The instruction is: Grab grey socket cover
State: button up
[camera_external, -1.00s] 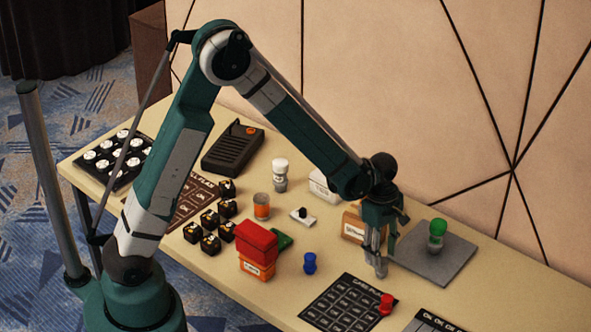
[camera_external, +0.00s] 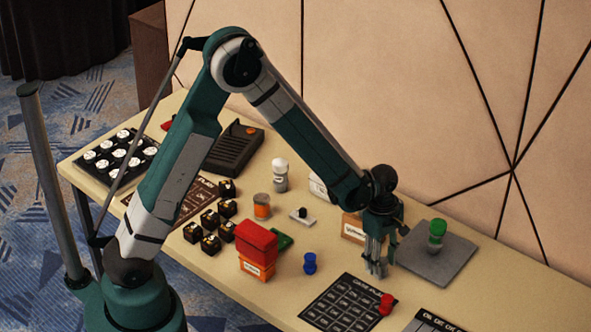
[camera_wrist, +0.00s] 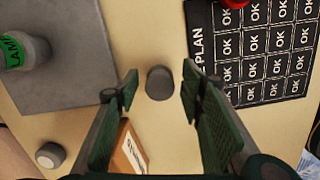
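A small dark grey rounded piece (camera_wrist: 160,83), which looks like the grey socket cover, stands on the table in the wrist view. It lies between and just beyond my two fingertips, with gaps on both sides. My gripper (camera_wrist: 159,87) is open and empty. In the external view, my gripper (camera_external: 376,270) points down close to the table between the dark grid card and the grey mat. The grey piece cannot be made out there behind the fingers.
A grey mat (camera_external: 425,262) with a green-labelled lamp (camera_external: 437,232) is to the right. A cardboard box (camera_external: 352,227) stands close behind my gripper. The dark grid card (camera_external: 335,305), a red piece (camera_external: 386,303) and a blue piece (camera_external: 310,263) are nearby. Another light grey cap (camera_wrist: 50,156) sits by the mat.

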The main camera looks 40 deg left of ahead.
aim_at(383, 261)
jog(key=c, duration=0.7)
jog(key=shift+r+p, duration=0.85)
jog(key=shift+r, duration=4.15)
